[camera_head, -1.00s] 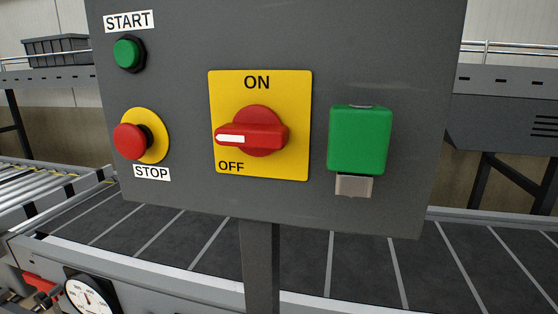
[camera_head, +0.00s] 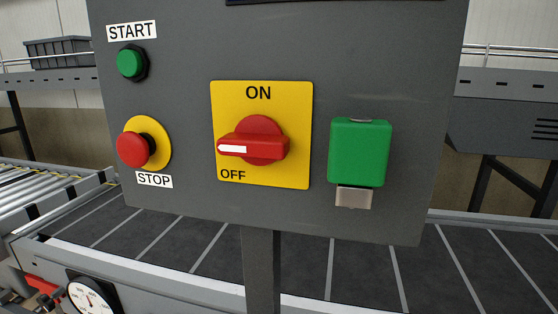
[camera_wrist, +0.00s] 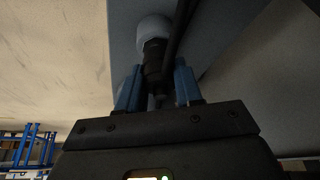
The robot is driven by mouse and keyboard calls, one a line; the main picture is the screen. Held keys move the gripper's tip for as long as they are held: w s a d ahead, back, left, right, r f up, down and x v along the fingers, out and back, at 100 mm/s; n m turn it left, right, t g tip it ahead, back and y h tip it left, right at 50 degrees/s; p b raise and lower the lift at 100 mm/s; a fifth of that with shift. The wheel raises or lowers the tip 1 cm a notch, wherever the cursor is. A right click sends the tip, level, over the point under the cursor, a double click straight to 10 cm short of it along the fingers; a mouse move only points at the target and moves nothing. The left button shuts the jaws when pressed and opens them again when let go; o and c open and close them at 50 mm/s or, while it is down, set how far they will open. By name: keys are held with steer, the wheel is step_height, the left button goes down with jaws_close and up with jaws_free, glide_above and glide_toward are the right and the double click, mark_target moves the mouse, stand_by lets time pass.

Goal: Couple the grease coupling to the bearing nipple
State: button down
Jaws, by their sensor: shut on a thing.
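In the wrist view my gripper (camera_wrist: 157,84) has two blue fingers, shut on a dark cylindrical part that I take for the grease coupling (camera_wrist: 153,60). A thin black hose runs upward beside it. A pale rounded piece (camera_wrist: 154,27) sits at the coupling's far end, against a blue-grey surface. I cannot tell whether it is joined to the coupling or only in line with it. I cannot make out the bearing nipple. The head view shows neither my gripper nor the coupling.
In the head view a grey control panel (camera_head: 390,60) fills the middle. It carries a red switch (camera_head: 252,142) pointing left near OFF, START and STOP buttons and a green box (camera_head: 360,152). A dark conveyor belt (camera_head: 400,260) runs behind. A gauge (camera_head: 90,297) is at lower left.

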steer(key=shift+r+p, duration=0.75)
steer(key=shift+r, duration=0.2)
steer(key=shift+r+p, duration=1.95)
steer(key=shift+r, duration=0.1)
steer(key=c, duration=1.3)
jaws_free()
steer(key=c, duration=0.3)
steer(key=shift+r, duration=8.2)
steer(key=shift+c, duration=0.2)
steer(key=w+a, duration=0.4)
steer(key=a, duration=1)
steer(key=w+a, duration=0.4)
steer(key=a, duration=1.1)
steer(key=w+a, duration=0.4)
steer(key=a, duration=1)
steer(key=shift+w+a+r, duration=0.15)
steer(key=shift+w+a, duration=0.15)
steer(key=shift+a, duration=0.1)
